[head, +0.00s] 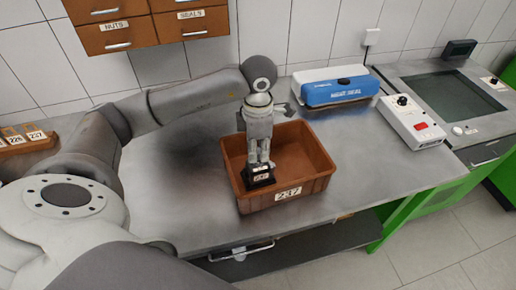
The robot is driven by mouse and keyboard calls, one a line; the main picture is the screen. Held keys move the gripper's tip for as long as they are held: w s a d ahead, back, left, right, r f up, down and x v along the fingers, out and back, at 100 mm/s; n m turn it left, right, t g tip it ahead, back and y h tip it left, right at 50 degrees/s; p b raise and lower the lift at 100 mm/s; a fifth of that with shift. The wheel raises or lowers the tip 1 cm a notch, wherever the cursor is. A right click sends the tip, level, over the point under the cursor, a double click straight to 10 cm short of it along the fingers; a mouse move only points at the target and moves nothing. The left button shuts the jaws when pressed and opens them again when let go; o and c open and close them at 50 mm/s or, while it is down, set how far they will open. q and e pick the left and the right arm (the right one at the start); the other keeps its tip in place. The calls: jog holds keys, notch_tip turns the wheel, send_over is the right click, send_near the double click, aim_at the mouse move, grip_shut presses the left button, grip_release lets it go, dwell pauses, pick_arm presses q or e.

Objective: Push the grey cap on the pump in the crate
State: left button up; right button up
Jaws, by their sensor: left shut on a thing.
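The orange-brown crate (300,185) stands on the grey metal bench, with a label 237 on its front wall. A black pump (259,182) with a small white number label sits in its front left part. My left gripper (260,160) reaches down into the crate, right over the pump. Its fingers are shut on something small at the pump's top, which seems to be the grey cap. The fingers hide most of it, and I cannot tell how it sits on the pump. My right gripper is not in view.
A blue and white box (338,90) lies behind the crate, and a grey control box (411,122) with a red display is at its right. Numbered orange blocks (22,139) lie at the far left. The bench right of the crate is clear.

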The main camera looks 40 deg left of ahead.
pick_arm(q)
jog(key=shift+f+b, duration=0.4)
jog(key=shift+b, duration=0.2)
dwell(1.1)
jog(key=o, duration=0.7)
jog(key=shift+o, duration=0.4)
jog(key=o, duration=0.9)
jog(key=shift+c, duration=0.2)
jog(key=shift+r+p, duration=0.8)
jog(key=shift+r, duration=0.55)
jog(key=shift+r+p, duration=1.2)
jog(key=shift+r, duration=1)
jog(key=shift+f, duration=0.1)
